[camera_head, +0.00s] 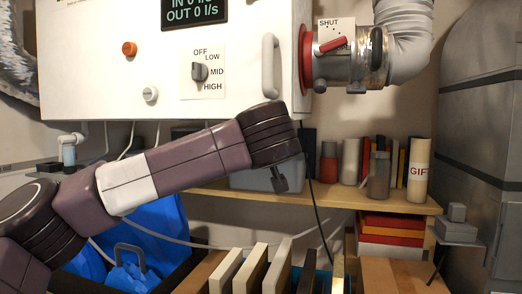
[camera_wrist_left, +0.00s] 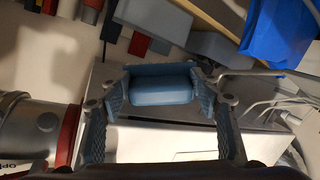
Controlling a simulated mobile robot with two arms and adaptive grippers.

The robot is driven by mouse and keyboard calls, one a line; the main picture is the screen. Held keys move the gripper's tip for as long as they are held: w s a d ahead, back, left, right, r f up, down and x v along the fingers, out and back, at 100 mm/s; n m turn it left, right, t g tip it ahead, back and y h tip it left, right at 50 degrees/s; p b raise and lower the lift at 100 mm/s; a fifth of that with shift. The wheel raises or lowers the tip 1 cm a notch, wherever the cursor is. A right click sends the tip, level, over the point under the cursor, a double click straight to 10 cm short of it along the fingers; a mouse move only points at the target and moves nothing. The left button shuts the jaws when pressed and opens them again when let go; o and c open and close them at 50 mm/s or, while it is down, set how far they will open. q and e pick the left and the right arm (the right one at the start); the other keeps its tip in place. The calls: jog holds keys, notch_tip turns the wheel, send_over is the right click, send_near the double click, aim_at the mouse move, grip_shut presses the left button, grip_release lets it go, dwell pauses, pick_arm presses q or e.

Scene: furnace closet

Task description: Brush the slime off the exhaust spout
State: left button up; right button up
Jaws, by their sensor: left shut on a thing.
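The exhaust spout (camera_head: 350,65) is a metal pipe on the right side of the white cabinet, with a red collar and a red lever near a SHUT label. It shows at the left edge of the left wrist view (camera_wrist_left: 30,128). A dark brownish patch marks its right end; I cannot tell whether it is slime. My left gripper (camera_wrist_left: 163,80) is shut on a blue-grey block-like thing (camera_wrist_left: 160,92), which spans its fingertips; I cannot tell whether it is a brush. The gripper is apart from the spout. My left arm hides it in the head view. My right gripper is not in view.
The white cabinet (camera_head: 100,80) has a grey handle (camera_head: 269,65) near the spout. A grey flexible duct (camera_head: 405,35) rises from the spout. Below, a wooden shelf (camera_head: 405,203) holds books, jars and a GIFT tube (camera_head: 418,170). A grey tank (camera_head: 480,120) stands at right.

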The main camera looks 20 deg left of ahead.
pick_arm(q)
jog(key=shift+s+a, duration=0.15)
jog(key=shift+a, duration=0.7)
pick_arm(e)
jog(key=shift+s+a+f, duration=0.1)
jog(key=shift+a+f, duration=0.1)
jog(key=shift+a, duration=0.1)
pick_arm(q)
jog(key=shift+d, duration=0.15)
jog(key=shift+d, duration=1)
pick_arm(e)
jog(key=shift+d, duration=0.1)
pick_arm(q)
jog(key=shift+a, duration=0.15)
jog(key=shift+a+b, duration=0.35)
jog(key=shift+a, duration=0.65)
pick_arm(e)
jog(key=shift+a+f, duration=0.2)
pick_arm(q)
jog(key=shift+d, duration=0.15)
